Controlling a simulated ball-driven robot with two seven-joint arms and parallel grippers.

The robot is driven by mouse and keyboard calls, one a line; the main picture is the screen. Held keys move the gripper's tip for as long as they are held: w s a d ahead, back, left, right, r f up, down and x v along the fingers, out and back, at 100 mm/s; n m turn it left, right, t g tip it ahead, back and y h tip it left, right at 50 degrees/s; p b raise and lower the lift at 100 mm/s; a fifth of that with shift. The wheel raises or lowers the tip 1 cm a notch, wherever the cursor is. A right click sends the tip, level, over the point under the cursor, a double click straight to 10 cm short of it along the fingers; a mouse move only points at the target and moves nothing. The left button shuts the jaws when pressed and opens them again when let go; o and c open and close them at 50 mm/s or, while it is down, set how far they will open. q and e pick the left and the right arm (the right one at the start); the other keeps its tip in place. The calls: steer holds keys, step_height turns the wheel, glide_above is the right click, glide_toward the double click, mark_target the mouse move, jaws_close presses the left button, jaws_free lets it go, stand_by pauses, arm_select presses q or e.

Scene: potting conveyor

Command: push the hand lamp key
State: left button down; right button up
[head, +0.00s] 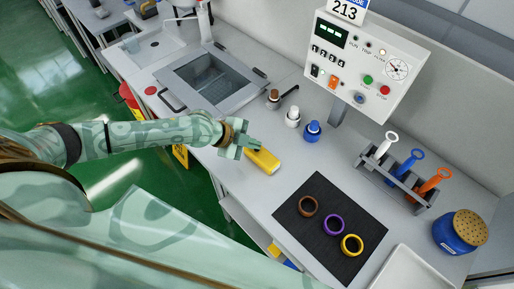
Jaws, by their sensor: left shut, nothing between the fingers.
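A yellow block-shaped object (263,160), which looks like the hand lamp, lies on the grey worktop near its front edge. My left gripper (254,144) is shut and empty, with its fingertips just above or at the far left end of the yellow object. I cannot tell whether they touch it. The key on the lamp cannot be made out; the gripper may cover part of that end. My right gripper is not in view.
Brown, white and blue-capped bottles (312,131) stand behind the lamp. A black mat (297,226) with three coloured rings lies to the right. A control panel (366,66), a tool rack (398,181), a blue jar (455,240) and a glass-lidded basin (212,78) are around.

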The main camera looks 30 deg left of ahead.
arm_select(q)
steer(key=shift+f, duration=0.2)
stand_by(0.4)
steer(key=shift+r, duration=0.15)
steer(key=shift+r+p, duration=0.35)
steer(key=shift+r, duration=0.2)
steer(key=shift+r, duration=0.1)
step_height(320, 180, up, 6)
steer(key=p, duration=0.5)
